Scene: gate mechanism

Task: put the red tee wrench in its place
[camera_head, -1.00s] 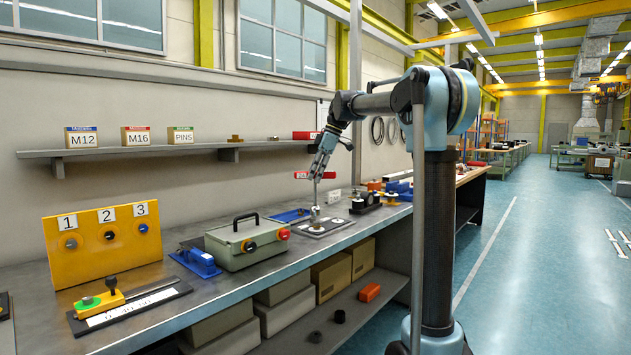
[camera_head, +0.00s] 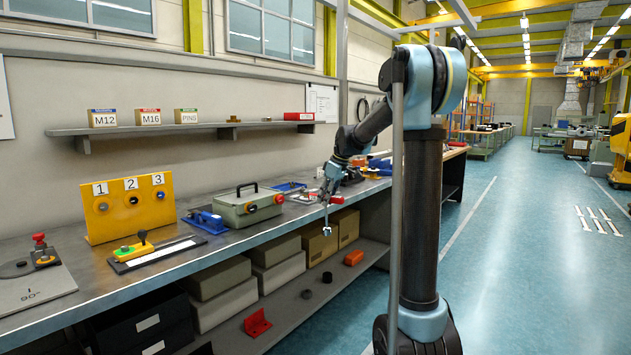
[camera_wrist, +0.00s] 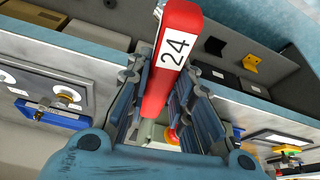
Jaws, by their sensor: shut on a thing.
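The red tee wrench (camera_wrist: 178,50) carries a white label reading 24. In the wrist view its red bar lies between the two fingers of my gripper (camera_wrist: 170,115), which are shut on it. In the head view my gripper (camera_head: 331,181) is by the front edge of the bench, and the wrench's thin shaft hangs down, with a silver end (camera_head: 326,231) low in front of the lower shelf. I cannot tell which spot is the wrench's place.
A green-grey box with knobs (camera_head: 246,208), a blue fixture (camera_head: 207,221) and a yellow numbered panel (camera_head: 129,207) stand on the bench. A grey plate (camera_head: 303,197) lies behind my gripper. The lower shelf holds cartons (camera_head: 319,243) and an orange block (camera_head: 354,257).

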